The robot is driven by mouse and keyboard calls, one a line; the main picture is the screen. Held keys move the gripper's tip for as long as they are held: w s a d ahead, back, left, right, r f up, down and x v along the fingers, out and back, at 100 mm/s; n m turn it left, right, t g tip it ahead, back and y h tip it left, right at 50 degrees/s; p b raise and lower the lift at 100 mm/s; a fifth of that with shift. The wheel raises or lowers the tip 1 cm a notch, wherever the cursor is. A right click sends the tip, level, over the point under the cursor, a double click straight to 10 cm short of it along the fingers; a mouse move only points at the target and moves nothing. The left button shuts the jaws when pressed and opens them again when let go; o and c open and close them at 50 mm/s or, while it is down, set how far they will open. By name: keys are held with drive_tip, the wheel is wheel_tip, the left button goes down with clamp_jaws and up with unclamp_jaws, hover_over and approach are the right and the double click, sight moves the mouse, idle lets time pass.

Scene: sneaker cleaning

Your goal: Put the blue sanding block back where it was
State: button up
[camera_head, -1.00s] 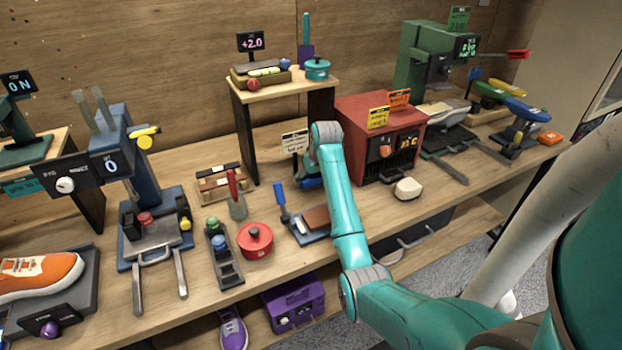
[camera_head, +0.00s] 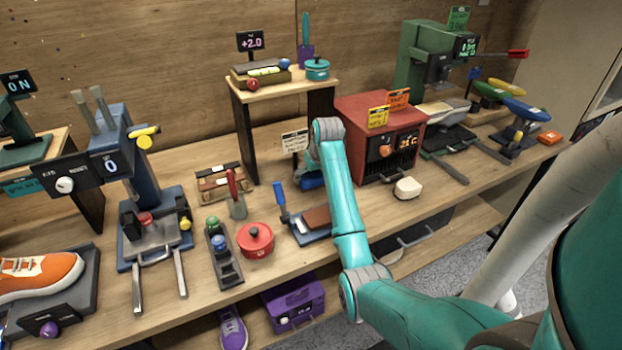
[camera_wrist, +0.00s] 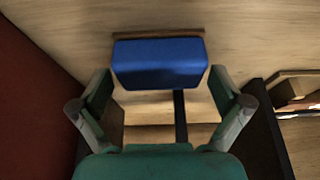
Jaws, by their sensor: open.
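The blue sanding block (camera_wrist: 160,62) lies on the wooden bench top in the wrist view, with a thin brown strip along its far edge. My gripper (camera_wrist: 160,88) is open, one finger to each side of the block's near end, with gaps showing between fingers and block. In the head view a little of the blue block (camera_head: 311,182) shows beside my arm, between the small raised shelf and the red oven. My gripper is mostly hidden there behind my own arm.
The red oven (camera_head: 377,135) stands close on the right of the block. The raised shelf (camera_head: 283,88) stands on the left, its dark leg near my gripper. A small sign (camera_head: 294,142) stands behind. A tray with a brown block (camera_head: 316,217) lies in front.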

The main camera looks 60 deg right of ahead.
drive_tip(key=v, duration=1)
drive_tip(key=shift+r, duration=0.2)
drive_tip(key=shift+w+a, duration=0.1)
